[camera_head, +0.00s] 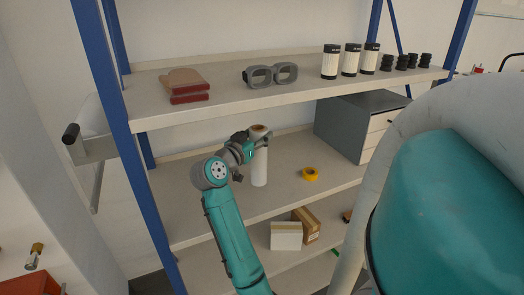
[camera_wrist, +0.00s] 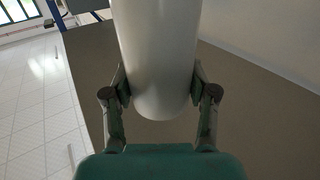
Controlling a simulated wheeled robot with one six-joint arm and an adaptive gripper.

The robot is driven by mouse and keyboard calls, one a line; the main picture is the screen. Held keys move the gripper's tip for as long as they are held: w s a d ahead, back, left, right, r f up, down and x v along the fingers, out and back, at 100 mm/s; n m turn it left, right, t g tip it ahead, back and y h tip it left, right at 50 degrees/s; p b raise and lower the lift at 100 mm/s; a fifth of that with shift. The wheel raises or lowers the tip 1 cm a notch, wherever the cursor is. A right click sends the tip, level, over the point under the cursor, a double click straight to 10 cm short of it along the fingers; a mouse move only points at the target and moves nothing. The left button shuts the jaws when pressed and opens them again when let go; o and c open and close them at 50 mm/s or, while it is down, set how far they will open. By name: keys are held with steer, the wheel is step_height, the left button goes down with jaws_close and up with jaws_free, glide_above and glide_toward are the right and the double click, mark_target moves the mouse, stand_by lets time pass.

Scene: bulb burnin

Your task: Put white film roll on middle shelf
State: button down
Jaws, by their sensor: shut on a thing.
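The white film roll (camera_head: 260,165) is upright at the middle shelf (camera_head: 215,207), with its brown core showing at the top. My gripper (camera_head: 259,139) is shut on the roll near its upper end. In the wrist view the white film roll (camera_wrist: 155,50) stands between the two fingers of my gripper (camera_wrist: 160,95), with a finger on each side. The roll's lower end appears at or just above the shelf board; I cannot tell whether it touches. The wrist view does not show its far end.
A yellow tape roll (camera_head: 310,174) lies right of the film roll, and a grey drawer cabinet (camera_head: 345,128) stands behind it. The top shelf (camera_head: 220,106) holds mitts, goggles and several canisters. A blue post (camera_head: 120,125) is at left. Boxes (camera_head: 287,236) sit below.

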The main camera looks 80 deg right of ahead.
mark_target(258, 157)
steer(key=shift+f, duration=2.4)
steer(key=shift+c, duration=1.6)
jaws_free()
steer(key=shift+f, duration=0.1)
